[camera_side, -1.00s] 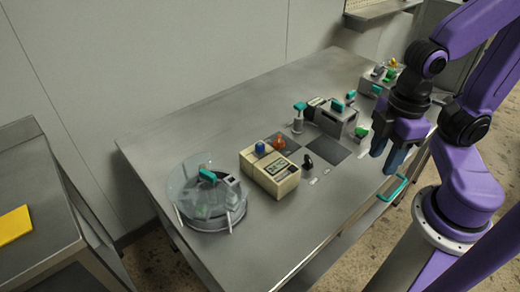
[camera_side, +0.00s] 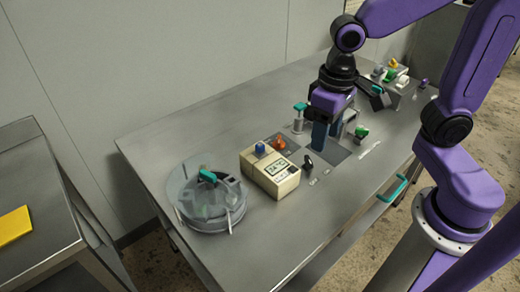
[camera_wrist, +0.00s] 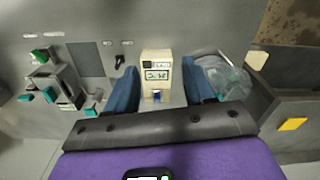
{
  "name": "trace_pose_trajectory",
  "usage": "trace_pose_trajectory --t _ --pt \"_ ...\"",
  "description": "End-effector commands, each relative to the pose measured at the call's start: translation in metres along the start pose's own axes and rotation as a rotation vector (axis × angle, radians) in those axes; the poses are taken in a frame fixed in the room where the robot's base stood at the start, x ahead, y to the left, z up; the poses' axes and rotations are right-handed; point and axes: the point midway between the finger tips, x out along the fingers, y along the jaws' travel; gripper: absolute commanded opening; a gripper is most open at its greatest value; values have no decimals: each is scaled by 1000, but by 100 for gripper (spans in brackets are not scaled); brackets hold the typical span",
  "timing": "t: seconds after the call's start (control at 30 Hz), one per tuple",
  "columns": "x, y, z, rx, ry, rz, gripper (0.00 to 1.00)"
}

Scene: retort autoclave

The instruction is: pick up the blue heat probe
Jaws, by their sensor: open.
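The blue heat probe (camera_side: 260,148) appears as a small blue knob at the top of a cream box with a display (camera_side: 271,176). In the wrist view the blue piece (camera_wrist: 156,97) shows at the near end of the cream box (camera_wrist: 156,70), between my fingers in the picture. My gripper (camera_side: 328,142) is open and empty, pointing down, to the right of the cream box and above the table. In the wrist view its two blue fingers (camera_wrist: 159,68) stand apart on either side of the box, without visible contact.
An orange knob (camera_side: 280,143) is beside the blue one. A round clear-lidded vessel (camera_side: 209,197) stands left of the box. A black knob (camera_side: 307,161) stands right of it. A teal-topped post (camera_side: 299,118) and grey fixture (camera_side: 349,122) are near my gripper.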

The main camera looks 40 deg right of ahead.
Motion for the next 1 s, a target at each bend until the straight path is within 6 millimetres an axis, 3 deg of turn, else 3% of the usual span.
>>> trace_pose_trajectory --t 0.33,0.6,0.8,1.0 --pt "0 1 -95 723 -3 10 53" --pt "4 18 -158 1281 -3 17 53" --pt "9 35 -189 1608 -1 21 53" --pt "12 43 -200 1748 -1 24 53"
